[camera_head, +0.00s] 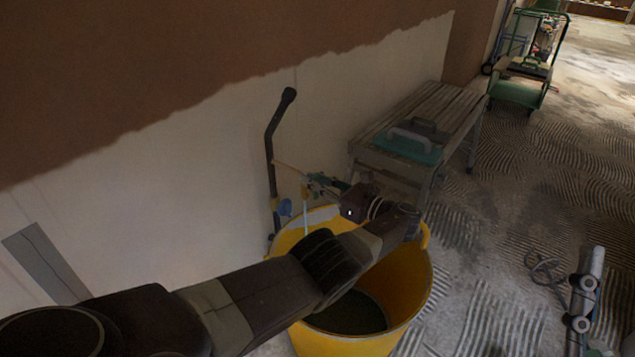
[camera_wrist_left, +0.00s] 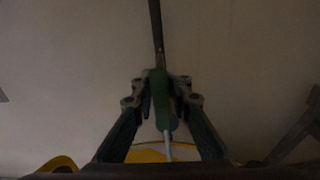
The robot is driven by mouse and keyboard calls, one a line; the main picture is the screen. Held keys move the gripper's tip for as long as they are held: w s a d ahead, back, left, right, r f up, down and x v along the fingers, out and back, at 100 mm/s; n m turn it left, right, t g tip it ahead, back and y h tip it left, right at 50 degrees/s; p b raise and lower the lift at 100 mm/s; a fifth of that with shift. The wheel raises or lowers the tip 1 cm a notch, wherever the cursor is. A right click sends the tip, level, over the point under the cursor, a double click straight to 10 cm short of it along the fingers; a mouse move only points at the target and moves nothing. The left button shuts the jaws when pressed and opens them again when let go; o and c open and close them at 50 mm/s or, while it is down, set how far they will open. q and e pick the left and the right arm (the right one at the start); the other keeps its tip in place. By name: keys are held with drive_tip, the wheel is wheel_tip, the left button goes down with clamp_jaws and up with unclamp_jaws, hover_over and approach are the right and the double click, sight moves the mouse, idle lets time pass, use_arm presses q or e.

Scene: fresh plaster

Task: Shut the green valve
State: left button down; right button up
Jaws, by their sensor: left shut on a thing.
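The green valve (camera_wrist_left: 159,88) shows in the left wrist view as an upright green handle between my fingers. My left gripper (camera_wrist_left: 160,98) is shut on it, one finger on each side. In the head view my left gripper (camera_head: 322,183) is at a tap on a thin copper-coloured pipe (camera_head: 288,168) by the wall, partly hiding it. A thin pale stream (camera_head: 305,215) hangs below the tap, over a yellow bucket (camera_head: 405,285). The stream also shows below the handle in the left wrist view (camera_wrist_left: 168,142). My right gripper is not in view.
A dark bent-topped pole (camera_head: 270,150) leans at the wall. A wooden bench (camera_head: 440,105) with trowels (camera_head: 415,140) stands behind. A green cart (camera_head: 520,95) is at the back right. A grey tool (camera_head: 585,295) with a cable lies at the right. The ridged floor between is mostly clear.

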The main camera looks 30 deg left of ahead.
use_arm(q)
drive_tip(key=shift+w+d, duration=0.2)
drive_tip(key=shift+d, duration=0.1)
